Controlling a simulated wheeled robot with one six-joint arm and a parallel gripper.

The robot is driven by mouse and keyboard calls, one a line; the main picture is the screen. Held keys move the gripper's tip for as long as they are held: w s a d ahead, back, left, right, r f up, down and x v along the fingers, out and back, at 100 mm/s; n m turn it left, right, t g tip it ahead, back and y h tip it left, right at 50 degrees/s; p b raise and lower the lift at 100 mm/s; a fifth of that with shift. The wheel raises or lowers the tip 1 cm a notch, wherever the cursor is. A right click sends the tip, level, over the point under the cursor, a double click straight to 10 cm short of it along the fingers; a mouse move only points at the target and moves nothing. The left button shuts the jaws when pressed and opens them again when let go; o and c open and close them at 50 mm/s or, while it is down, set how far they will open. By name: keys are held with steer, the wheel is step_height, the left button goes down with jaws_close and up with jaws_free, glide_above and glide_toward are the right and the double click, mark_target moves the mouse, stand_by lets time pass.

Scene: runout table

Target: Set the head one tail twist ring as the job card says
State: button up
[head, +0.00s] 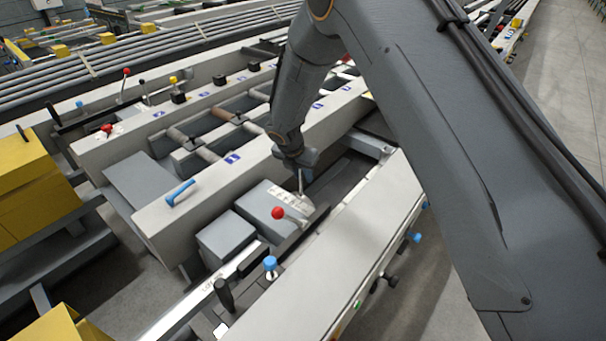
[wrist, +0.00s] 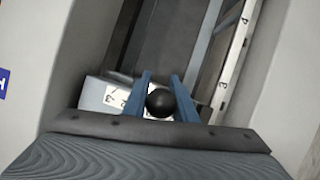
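My gripper (wrist: 160,92) points down over the machine. In the wrist view its two blue fingers stand apart, with a round black knob (wrist: 160,103) between them; a narrow gap seems to show beside the knob, so I see no firm hold. A white plate with dark numbers (wrist: 112,97) lies behind the left finger. In the head view the wrist end of my arm hangs over a grey box with a white marked plate (head: 287,196) and a thin upright lever (head: 300,181). I cannot make out the twist ring or a job card.
A blue knob (head: 270,263) and a black handle (head: 224,293) are nearer. A blue handle (head: 180,192) lies on the pale beam. A numbered scale strip (wrist: 231,70) runs at right in the wrist view.

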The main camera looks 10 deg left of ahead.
jaws_close()
steer(key=shift+s+d+f, duration=0.1)
steer(key=shift+s+d, duration=0.35)
steer(key=shift+d, duration=0.25)
steer(key=shift+s+d+f, duration=0.1)
steer(key=shift+s+d, duration=0.3)
steer(key=shift+d, duration=0.25)
steer(key=o, duration=0.6)
jaws_free()
steer(key=shift+r, duration=0.2)
steer(key=b+v, duration=0.1)
steer(key=v, duration=0.6)
steer(key=shift+r+b, duration=0.2)
steer(key=shift+b, duration=0.15)
steer(key=shift+s+a, duration=0.1)
steer(key=shift+s, duration=0.05)
